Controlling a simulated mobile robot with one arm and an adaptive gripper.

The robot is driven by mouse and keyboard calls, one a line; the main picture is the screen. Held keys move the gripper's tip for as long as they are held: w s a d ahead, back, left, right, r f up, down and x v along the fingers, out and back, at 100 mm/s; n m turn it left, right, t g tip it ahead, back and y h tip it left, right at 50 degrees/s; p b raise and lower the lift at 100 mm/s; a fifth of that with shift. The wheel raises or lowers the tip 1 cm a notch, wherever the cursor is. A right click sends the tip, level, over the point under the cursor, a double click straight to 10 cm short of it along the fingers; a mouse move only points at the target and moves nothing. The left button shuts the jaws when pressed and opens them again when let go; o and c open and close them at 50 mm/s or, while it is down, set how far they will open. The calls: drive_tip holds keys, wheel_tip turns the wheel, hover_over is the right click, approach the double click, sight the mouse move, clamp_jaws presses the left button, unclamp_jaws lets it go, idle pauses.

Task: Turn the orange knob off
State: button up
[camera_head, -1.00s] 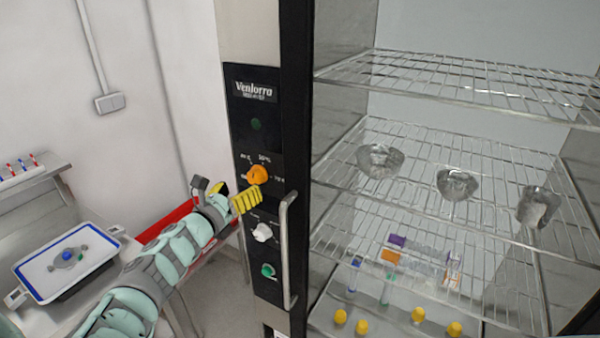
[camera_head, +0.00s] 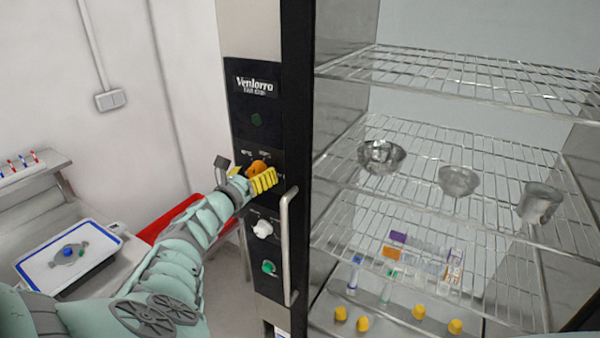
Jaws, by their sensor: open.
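The orange knob (camera_head: 257,166) is on the black control panel (camera_head: 257,102) of the tall cabinet, below its label and above a white knob (camera_head: 263,229) and a green knob (camera_head: 268,267). My gripper (camera_head: 250,173) is at the orange knob, with its yellow ribbed finger in front of the knob's lower right part and its other finger to the left. The gripper is open. The lower part of the knob is hidden behind the gripper, and I cannot tell whether the fingers touch it. The knob's pointer direction is not clear.
A vertical metal handle (camera_head: 289,248) stands out just right of the lower knobs. Wire shelves (camera_head: 440,190) to the right hold metal bowls. A white tray (camera_head: 40,284) with a blue rim sits on a metal bench at the left. A red object (camera_head: 165,222) is behind my arm.

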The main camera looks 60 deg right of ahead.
drive_tip(key=shift+s+d, duration=0.1)
drive_tip(key=shift+c, duration=0.2)
drive_tip(key=c, duration=1.2)
